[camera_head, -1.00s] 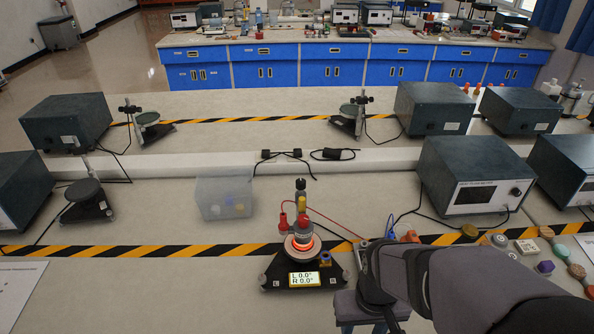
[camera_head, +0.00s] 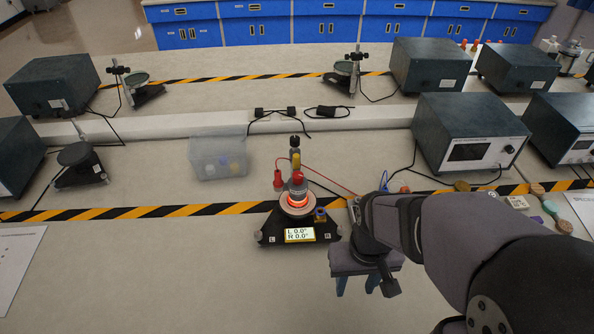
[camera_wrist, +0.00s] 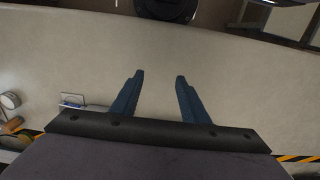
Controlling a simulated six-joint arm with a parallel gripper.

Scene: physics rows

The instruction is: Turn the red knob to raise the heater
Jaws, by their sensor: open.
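The heater stand (camera_head: 270,232) is a black base on the bench with a small display reading L 0.0° and R 0.0°. An orange-glowing ring (camera_head: 298,200) shows on its round plate. A red knob-like part (camera_head: 298,179) stands above the ring. Another red piece (camera_head: 278,180) stands just left and behind; I cannot tell for sure which is the task's knob. My gripper (camera_head: 356,287) is to the right and in front of the stand, apart from it, fingers down. In the wrist view my gripper (camera_wrist: 159,80) is open and empty, over bare bench.
A clear plastic box (camera_head: 205,160) stands behind left. A grey instrument box (camera_head: 470,135) stands behind right. Red and blue cables run behind the stand. Small coloured pieces lie at right near a striped tape line (camera_head: 160,211). Bench front left of the stand is clear.

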